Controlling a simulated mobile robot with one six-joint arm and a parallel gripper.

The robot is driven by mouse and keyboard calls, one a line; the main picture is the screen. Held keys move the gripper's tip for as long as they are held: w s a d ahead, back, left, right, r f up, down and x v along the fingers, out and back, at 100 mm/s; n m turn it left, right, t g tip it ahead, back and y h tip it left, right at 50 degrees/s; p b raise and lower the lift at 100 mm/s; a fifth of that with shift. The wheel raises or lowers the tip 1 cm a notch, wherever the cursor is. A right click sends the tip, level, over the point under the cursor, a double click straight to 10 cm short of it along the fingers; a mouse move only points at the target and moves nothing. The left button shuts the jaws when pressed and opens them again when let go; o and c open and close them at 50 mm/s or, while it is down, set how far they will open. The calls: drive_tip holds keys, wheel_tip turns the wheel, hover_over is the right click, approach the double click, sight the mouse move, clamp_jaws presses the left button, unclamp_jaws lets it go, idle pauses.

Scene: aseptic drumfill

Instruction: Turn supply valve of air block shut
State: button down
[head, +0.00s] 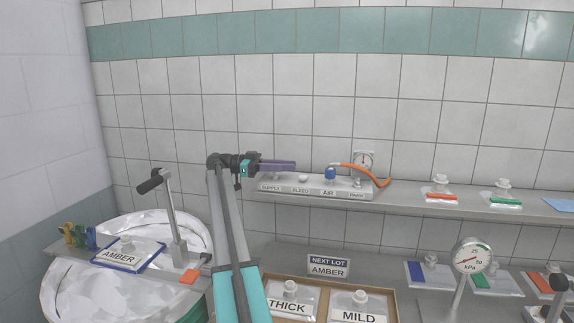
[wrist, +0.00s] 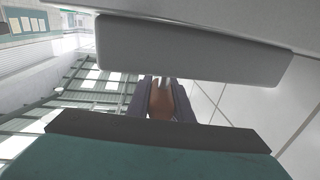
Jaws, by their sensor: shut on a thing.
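The air block (head: 340,191) is a pale bar on the wall shelf, labelled SUPPLY, BLEED, AIR and PARK. My gripper (head: 291,165) reaches in from the left, with its purple fingers lying level over the SUPPLY end. In the wrist view my gripper (wrist: 162,84) is shut on an orange-brown piece (wrist: 160,132), which looks like the supply valve's handle. The fingers hide most of the valve in the head view, so I cannot tell its angle.
A small gauge (head: 364,160) stands behind the PARK end. Pouches with orange (head: 441,192) and green (head: 505,197) marks lie farther right on the shelf. Below are a box with THICK (head: 290,298) and MILD (head: 360,303) pouches and a kPa gauge (head: 472,257). The wall is close behind.

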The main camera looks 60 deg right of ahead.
drive_tip(key=shift+w+r, duration=0.1)
drive_tip(key=shift+w, duration=0.05)
drive_tip(key=c, duration=1.6)
unclamp_jaws()
drive_tip(key=shift+w, duration=0.1)
drive_tip(key=shift+a, duration=0.1)
